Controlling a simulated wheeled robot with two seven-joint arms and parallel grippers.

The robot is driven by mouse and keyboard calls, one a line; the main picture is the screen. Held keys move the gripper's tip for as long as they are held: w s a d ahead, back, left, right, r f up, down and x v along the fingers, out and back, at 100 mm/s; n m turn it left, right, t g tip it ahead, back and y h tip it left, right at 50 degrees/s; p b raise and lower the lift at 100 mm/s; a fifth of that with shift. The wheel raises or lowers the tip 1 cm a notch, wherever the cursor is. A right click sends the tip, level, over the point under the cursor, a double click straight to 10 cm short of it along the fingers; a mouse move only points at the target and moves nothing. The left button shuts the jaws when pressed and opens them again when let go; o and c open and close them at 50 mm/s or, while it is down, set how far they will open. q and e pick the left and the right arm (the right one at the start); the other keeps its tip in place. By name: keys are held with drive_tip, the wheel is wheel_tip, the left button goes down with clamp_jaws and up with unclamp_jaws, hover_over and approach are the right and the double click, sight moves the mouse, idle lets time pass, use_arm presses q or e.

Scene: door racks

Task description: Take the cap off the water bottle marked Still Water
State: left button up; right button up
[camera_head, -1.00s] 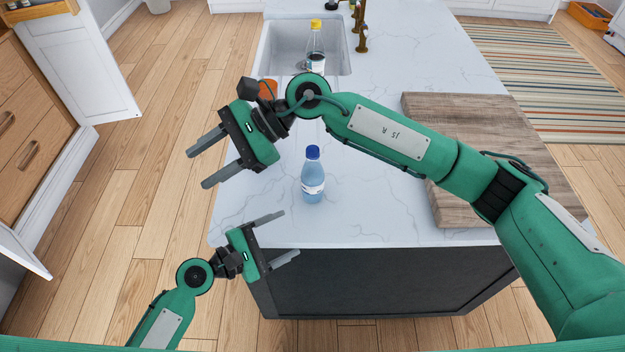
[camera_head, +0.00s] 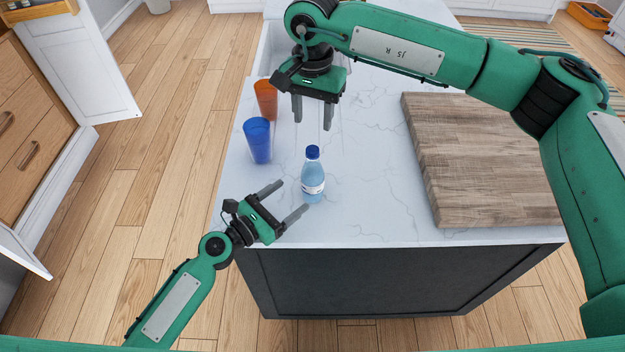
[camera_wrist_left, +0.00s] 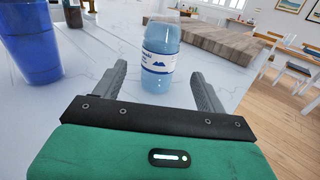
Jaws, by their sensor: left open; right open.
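The water bottle (camera_head: 313,179) is light blue with a dark blue cap (camera_head: 313,152) on it and a white label. It stands upright on the counter. In the left wrist view the bottle (camera_wrist_left: 160,55) stands ahead between my open fingers, its label text too small to read surely and its top out of the picture. My left gripper (camera_head: 293,199) is open, its fingertips just left of the bottle's lower part. My right gripper (camera_head: 313,124) is open and empty, pointing down above and behind the cap.
A blue cup (camera_head: 258,140) and an orange cup (camera_head: 266,98) stand left of the bottle. A wooden board (camera_head: 480,160) lies on the right of the white marble counter (camera_head: 370,215). My right arm hides most of the sink. The counter right of the bottle is clear.

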sight(304, 185)
use_arm(q)
drive_tip(key=x, duration=0.8)
drive_tip(key=shift+w+d, duration=0.25)
drive_tip(key=shift+d, duration=0.1)
drive_tip(key=shift+c, duration=0.3)
